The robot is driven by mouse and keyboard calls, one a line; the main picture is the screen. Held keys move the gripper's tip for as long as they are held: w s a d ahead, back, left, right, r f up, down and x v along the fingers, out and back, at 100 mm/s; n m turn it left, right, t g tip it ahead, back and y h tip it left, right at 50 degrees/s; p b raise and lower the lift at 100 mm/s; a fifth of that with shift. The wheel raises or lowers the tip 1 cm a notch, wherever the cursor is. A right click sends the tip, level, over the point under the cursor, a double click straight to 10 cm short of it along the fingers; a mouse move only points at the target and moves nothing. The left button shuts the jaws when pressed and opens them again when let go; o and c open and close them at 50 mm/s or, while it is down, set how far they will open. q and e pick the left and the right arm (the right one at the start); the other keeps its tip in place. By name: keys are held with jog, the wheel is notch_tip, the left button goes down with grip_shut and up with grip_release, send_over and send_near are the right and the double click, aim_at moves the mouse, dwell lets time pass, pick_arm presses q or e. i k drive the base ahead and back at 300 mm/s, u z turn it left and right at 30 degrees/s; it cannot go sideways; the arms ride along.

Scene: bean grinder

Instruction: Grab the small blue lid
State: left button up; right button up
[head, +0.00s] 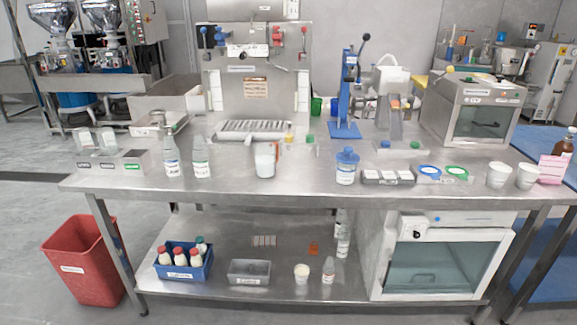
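A small blue lid (385,145) sits toward the back right of the steel table, left of a small green lid (415,146). A larger blue lid (347,155) tops a clear jar (346,174) with a blue label near the front edge. A flat blue ring (430,171) lies on a grey holder beside a green ring (456,171). Neither of my grippers is in view, and nothing is held in the frame.
A blue press (345,95) stands behind the small blue lid. A grey tray (388,178) lies in front of it. A glass-fronted steel box (477,112) stands at right. Two white cups (498,175) stand near the front right.

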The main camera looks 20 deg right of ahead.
aim_at(346, 156)
jog(key=u, duration=0.65)
jog(key=i, duration=1.4)
jog(key=z, duration=0.9)
